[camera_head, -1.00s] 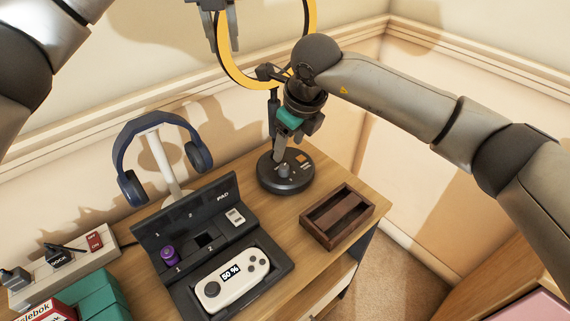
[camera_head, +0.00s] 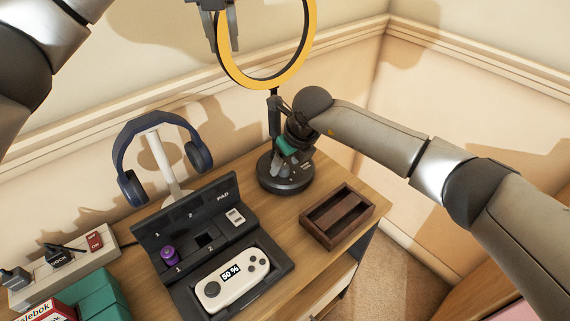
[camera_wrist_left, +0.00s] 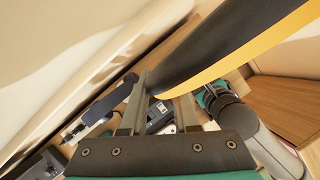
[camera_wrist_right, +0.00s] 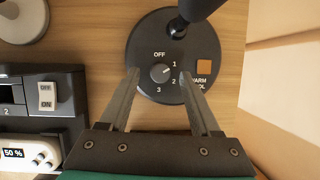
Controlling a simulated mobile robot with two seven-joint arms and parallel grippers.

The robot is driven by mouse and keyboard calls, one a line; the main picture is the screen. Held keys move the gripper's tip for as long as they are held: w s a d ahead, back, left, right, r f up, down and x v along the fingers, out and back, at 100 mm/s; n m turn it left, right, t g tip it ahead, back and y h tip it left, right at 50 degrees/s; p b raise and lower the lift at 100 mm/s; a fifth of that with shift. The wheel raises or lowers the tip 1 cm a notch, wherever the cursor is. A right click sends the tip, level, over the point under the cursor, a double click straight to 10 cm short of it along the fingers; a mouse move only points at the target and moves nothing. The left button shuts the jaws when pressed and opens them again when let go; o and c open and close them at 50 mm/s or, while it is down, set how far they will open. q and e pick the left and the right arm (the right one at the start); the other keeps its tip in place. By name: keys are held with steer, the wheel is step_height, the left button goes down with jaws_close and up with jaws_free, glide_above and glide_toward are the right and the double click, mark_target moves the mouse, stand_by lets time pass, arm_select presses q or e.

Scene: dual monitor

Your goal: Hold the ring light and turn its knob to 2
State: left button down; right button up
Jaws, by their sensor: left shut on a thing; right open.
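The ring light has a yellow-and-black ring (camera_head: 311,45) on a dark stand with a round black base (camera_head: 286,184). My left gripper (camera_head: 226,42) is shut on the left side of the ring, which also shows between its fingers in the left wrist view (camera_wrist_left: 210,60). My right gripper (camera_head: 279,160) is low over the base. In the right wrist view, its open fingers (camera_wrist_right: 160,73) are on either side of the small round knob (camera_wrist_right: 159,72), with a gap visible. The dial reads OFF, 1, 2, 3; the knob's light mark appears to point toward 1.
A dark console dock (camera_head: 185,289) with a white game pad (camera_head: 250,271), and a headphone stand (camera_head: 158,160), are to the left. A power strip (camera_head: 28,282) is at far left. Walls stand close behind.

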steer(key=shift+x, duration=0.75)
jaws_close()
